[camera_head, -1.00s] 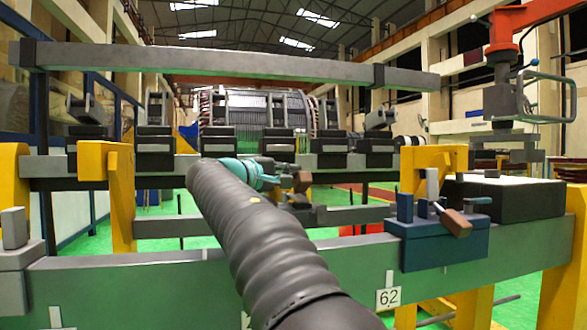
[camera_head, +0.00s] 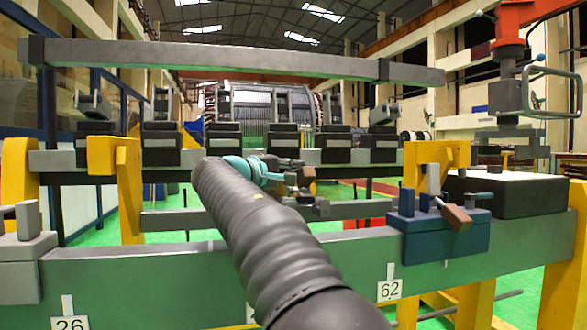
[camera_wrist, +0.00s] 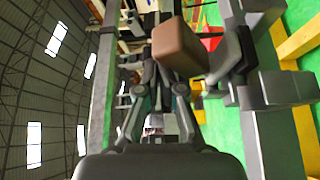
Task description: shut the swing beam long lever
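The long grey swing beam (camera_head: 240,62) spans the upper part of the head view, nearly level, with dark collars near both ends. My gripper (camera_head: 297,172) is in the middle of the head view, small and partly hidden by my arm, beside a brown block handle (camera_head: 308,174). In the wrist view, my gripper's fingers (camera_wrist: 159,70) point away from the camera with a narrow gap. A brown block handle (camera_wrist: 180,48) there overlaps the right fingertip. I cannot tell whether they touch. Which part is the long lever is unclear.
A green-grey rail (camera_head: 340,260) crosses the front. On it is a blue clamp block (camera_head: 440,238) with a brown-tipped lever (camera_head: 456,217). Yellow posts (camera_head: 130,190) stand around. Several dark clamps (camera_head: 225,147) line the rear rail. A red-topped hoist (camera_head: 509,35) hangs at right.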

